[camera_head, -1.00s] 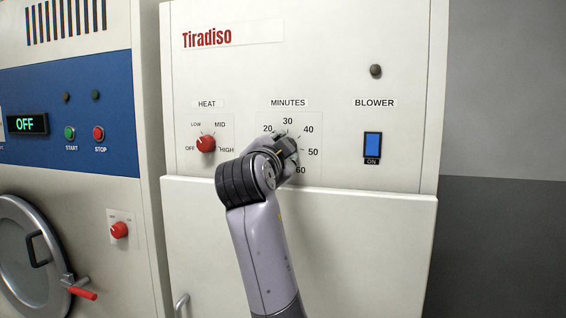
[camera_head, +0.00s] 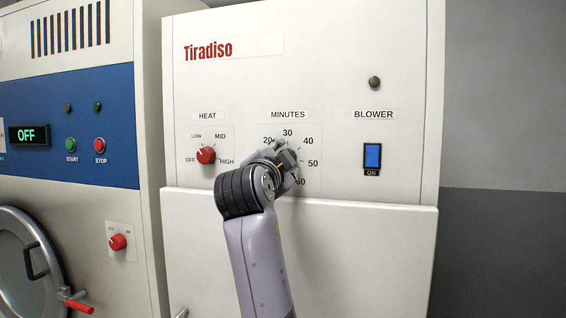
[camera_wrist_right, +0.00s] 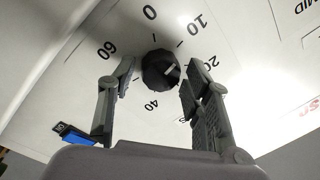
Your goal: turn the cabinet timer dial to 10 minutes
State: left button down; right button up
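The timer dial is a round black knob (camera_wrist_right: 158,70) with a white pointer mark, in the right wrist view. The mark points roughly toward the 20 label, past the 10 label (camera_wrist_right: 197,22). My right gripper (camera_wrist_right: 160,72) is open, with one finger on each side of the knob and a visible gap on both sides. In the head view my right gripper (camera_head: 288,160) is in front of the MINUTES scale (camera_head: 312,142) and hides most of the dial. My left gripper is not in view.
The red HEAT knob (camera_head: 206,155) is just left of my right gripper. The blue BLOWER switch (camera_head: 372,156) is to the right. A door panel (camera_head: 350,250) stands out below the controls. A machine with a round door (camera_head: 30,262) stands at left.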

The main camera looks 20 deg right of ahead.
aim_at(287, 113)
jog(key=shift+o, duration=0.5)
notch_tip(287, 113, up, 10)
jog(key=shift+a+f, duration=0.15)
jog(key=shift+f, duration=0.05)
jog(key=shift+r, duration=0.2)
jog(key=shift+w, duration=0.1)
